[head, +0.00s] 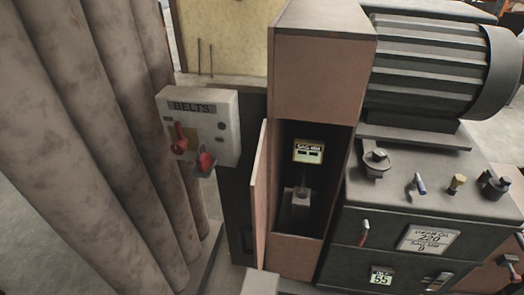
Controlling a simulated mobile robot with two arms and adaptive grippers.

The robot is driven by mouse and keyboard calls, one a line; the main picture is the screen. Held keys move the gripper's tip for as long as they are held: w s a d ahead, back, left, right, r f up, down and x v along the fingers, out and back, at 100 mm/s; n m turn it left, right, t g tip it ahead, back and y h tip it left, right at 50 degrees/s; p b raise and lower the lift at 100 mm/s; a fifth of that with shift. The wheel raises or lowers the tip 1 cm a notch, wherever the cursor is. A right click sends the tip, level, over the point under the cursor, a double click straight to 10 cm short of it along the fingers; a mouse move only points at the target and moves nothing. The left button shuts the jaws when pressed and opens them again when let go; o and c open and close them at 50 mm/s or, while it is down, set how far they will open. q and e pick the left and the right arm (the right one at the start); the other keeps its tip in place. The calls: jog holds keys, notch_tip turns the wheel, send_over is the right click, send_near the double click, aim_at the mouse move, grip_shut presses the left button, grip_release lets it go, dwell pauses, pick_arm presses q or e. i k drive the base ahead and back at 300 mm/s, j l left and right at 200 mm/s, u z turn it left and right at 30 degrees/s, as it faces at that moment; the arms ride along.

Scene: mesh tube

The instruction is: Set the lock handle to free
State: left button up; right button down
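I cannot tell for sure which part is the lock handle. A red lever (180,138) stands about upright on the grey box marked "BELTS" (222,133). A second red part, seemingly a padlock (205,162), hangs at its lower right. A red-tipped handle (363,233) is on the dark front of the right machine, tilted slightly. A metal lever (437,282) is low at the right. No "free" marking is readable. Neither of my grippers is in view.
A tall cabinet (320,75) stands open in the middle, its narrow door (260,195) swung out. Inside are a labelled meter (308,151) and a grey block (300,207). A ribbed motor (435,70) sits above several knobs. Large grey tubes (95,150) fill the left.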

aim_at(362, 234)
jog(key=i+j+z, duration=0.1)
jog(key=j+z, duration=0.3)
jog(key=j, duration=0.2)
jog(key=j+z, duration=0.45)
jog(key=j, duration=0.2)
